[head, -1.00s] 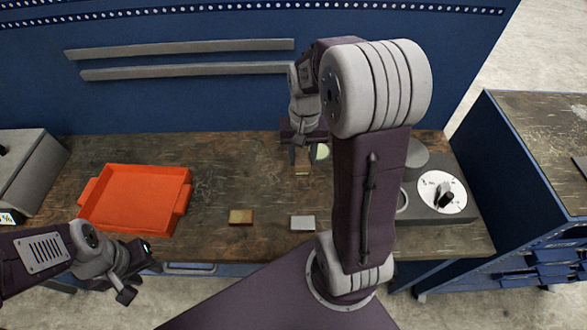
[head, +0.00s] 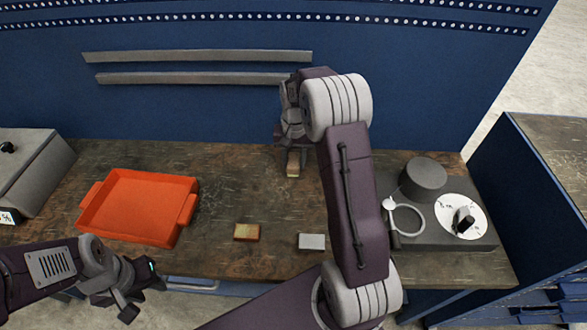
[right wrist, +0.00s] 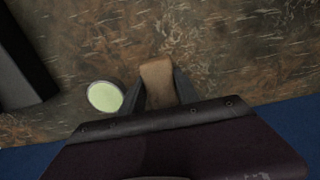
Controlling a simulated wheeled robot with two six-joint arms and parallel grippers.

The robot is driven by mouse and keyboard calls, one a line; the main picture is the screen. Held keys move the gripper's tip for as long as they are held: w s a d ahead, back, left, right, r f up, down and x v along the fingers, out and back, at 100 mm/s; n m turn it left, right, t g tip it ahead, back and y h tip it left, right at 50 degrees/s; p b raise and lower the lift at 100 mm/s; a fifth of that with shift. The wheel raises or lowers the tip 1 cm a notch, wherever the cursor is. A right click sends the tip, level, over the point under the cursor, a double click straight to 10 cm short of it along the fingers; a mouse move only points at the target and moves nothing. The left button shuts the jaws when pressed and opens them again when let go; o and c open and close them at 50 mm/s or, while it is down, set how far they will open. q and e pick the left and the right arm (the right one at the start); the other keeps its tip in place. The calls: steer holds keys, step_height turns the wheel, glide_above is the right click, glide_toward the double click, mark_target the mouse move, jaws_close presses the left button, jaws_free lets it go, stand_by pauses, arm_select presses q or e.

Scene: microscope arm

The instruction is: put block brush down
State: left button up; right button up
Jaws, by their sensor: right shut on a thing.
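The block brush, a small tan wooden block (head: 293,168), is at the back middle of the workbench in the head view. My right gripper (head: 293,155) is shut on it. In the right wrist view the block (right wrist: 158,82) sits between the two dark fingers, over the bench top; I cannot tell whether its underside touches the bench. My left gripper (head: 142,295) is at the bench's front left edge, fingers apart and empty.
An orange tray (head: 187,218) is at left. A tan block (head: 247,232) and a grey block (head: 311,241) lie near the front. A grey device with a dial (head: 461,220) stands at right. A pale green disc (right wrist: 104,96) lies beside my right gripper.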

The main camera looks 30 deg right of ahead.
mark_target(295, 161)
steer(key=shift+s+d+f, duration=0.1)
steer(key=shift+f, duration=1.95)
steer(key=o, duration=1.2)
steer(key=shift+f, duration=0.15)
step_height(295, 161, up, 12)
steer(key=shift+r+p, duration=0.2)
steer(key=shift+p, duration=0.3)
steer(key=s+a+f+n, duration=0.2)
steer(key=s+a, duration=0.1)
steer(key=s, duration=0.3)
steer(key=s+a+f+n, duration=0.2)
steer(key=s+a, duration=0.2)
steer(key=s, duration=0.2)
steer(key=s+a+f+n+t, duration=0.1)
steer(key=s+a+f+n, duration=0.1)
steer(key=s+a, duration=0.2)
steer(key=shift+s+f, duration=0.2)
steer(key=shift+s, duration=0.35)
steer(key=shift+s+f, duration=0.2)
steer(key=shift+s, duration=0.3)
